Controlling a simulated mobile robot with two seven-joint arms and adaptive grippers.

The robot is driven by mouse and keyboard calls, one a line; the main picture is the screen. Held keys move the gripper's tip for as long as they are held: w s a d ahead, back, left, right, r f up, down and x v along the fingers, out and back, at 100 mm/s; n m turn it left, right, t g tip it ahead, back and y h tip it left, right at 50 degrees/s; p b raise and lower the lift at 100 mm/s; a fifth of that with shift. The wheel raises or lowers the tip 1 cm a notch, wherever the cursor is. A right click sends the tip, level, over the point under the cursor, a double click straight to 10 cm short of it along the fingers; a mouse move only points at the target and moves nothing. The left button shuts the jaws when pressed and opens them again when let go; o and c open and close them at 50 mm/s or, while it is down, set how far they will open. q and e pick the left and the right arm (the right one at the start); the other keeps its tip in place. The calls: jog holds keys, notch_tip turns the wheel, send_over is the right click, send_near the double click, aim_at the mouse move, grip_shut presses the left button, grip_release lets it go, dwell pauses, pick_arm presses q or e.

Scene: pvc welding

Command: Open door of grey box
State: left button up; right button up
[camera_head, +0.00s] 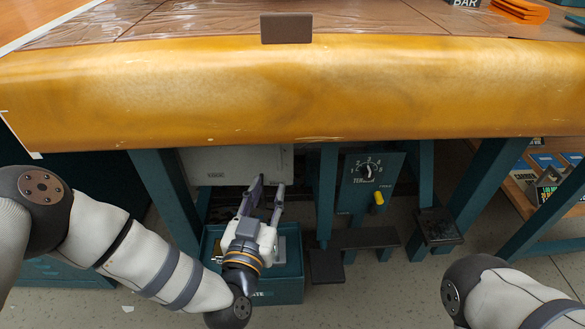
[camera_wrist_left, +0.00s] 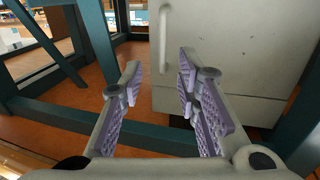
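The grey box (camera_head: 225,166) is under the table in the head view, its upper part hidden by the table's front edge. In the left wrist view, the pale grey box (camera_wrist_left: 235,50) fills the upper right, with a slim vertical handle (camera_wrist_left: 163,40) near its left edge. The front looks closed. My left gripper (camera_head: 268,186) is in front of the box and below it, fingers spread and pointing towards it. In the left wrist view, the open, empty gripper (camera_wrist_left: 160,85) shows with the handle above and between its fingertips. My right gripper is out of view; only part of that arm shows.
The yellow-brown table edge (camera_head: 300,95) hangs over the space. Teal table legs (camera_head: 165,190) flank the box. A teal crate (camera_head: 285,288) stands below my left gripper. A teal machine with a dial (camera_head: 370,178) and pedals (camera_head: 368,238) stand to the right.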

aim_at(278, 154)
pick_arm(q)
jog(key=b+x, duration=0.1)
jog(key=x, duration=0.2)
jog(key=b+x, duration=0.2)
jog(key=x, duration=0.2)
jog(key=b+x, duration=0.1)
jog(key=x, duration=0.3)
jog(key=shift+w+a+r+b, duration=0.2)
jog(key=shift+w+r+b, duration=0.05)
jog(key=shift+r+b, duration=0.05)
jog(key=shift+w+d+r, duration=0.1)
jog(key=shift+w+r, duration=0.1)
jog(key=shift+w, duration=0.1)
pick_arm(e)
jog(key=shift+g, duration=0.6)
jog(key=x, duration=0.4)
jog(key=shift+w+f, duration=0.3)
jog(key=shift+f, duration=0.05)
pick_arm(q)
grip_shut()
